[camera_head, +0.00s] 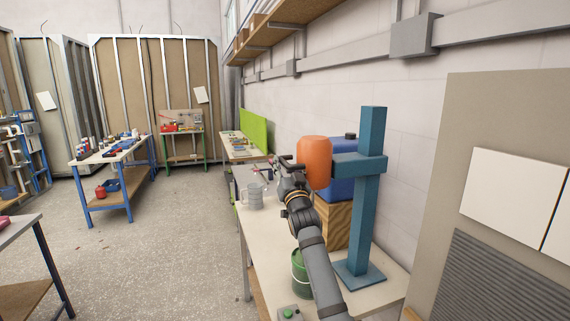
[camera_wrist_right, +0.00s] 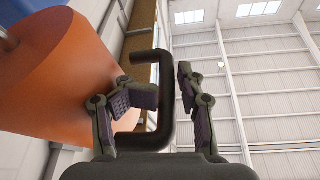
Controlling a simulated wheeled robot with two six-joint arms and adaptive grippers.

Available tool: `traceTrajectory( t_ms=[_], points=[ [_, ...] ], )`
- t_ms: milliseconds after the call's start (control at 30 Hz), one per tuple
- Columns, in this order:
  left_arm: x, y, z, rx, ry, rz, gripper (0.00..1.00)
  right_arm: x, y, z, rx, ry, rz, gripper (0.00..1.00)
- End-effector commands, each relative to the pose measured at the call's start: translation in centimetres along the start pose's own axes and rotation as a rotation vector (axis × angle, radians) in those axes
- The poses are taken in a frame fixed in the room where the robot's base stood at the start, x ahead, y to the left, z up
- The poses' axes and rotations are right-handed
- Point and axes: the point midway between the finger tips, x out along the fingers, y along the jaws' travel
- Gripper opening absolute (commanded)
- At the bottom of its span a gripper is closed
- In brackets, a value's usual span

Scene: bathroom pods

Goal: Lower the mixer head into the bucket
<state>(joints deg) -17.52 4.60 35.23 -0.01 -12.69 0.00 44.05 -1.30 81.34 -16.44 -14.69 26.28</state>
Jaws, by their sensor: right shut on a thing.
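The orange mixer head (camera_head: 314,160) is carried on the arm of a blue stand (camera_head: 366,215). It also fills the left of the right wrist view (camera_wrist_right: 60,70). My right gripper (camera_head: 286,172) is at the left side of the head. In the right wrist view, the fingers (camera_wrist_right: 165,95) lie on both sides of the black handle (camera_wrist_right: 157,143) and are shut on it. A green bucket (camera_head: 301,275) stands on the bench below, partly hidden behind my right arm. My left gripper is not in view.
The wall is close behind the stand. Open floor (camera_head: 170,240) lies left.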

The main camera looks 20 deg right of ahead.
Motion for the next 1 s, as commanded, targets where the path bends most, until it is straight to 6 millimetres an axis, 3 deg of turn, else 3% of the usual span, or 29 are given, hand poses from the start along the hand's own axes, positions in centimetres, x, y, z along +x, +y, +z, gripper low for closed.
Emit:
traceTrajectory(
  t_ms=[33,100,433,667,833,867,1000],
  points=[
    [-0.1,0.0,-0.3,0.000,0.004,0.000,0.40,0.3,-0.4,-1.6,0.000,0.029,-0.009,0.08],
    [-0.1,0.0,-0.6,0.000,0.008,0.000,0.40,0.3,-0.4,-1.6,0.000,0.030,-0.009,0.00],
    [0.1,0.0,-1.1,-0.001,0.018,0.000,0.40,0.1,-0.4,-1.4,0.001,0.030,-0.009,0.00],
    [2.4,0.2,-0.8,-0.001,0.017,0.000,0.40,-0.8,0.1,1.2,0.003,0.027,-0.010,0.00],
    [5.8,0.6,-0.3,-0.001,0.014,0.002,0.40,-2.2,1.1,5.1,0.002,0.016,-0.006,0.00],
    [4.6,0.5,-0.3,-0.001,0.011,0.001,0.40,-1.7,0.8,3.9,0.002,0.019,-0.007,0.00],
    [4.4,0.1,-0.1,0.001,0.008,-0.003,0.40,-1.7,0.8,3.8,0.001,0.016,-0.006,0.00]
  ],
)
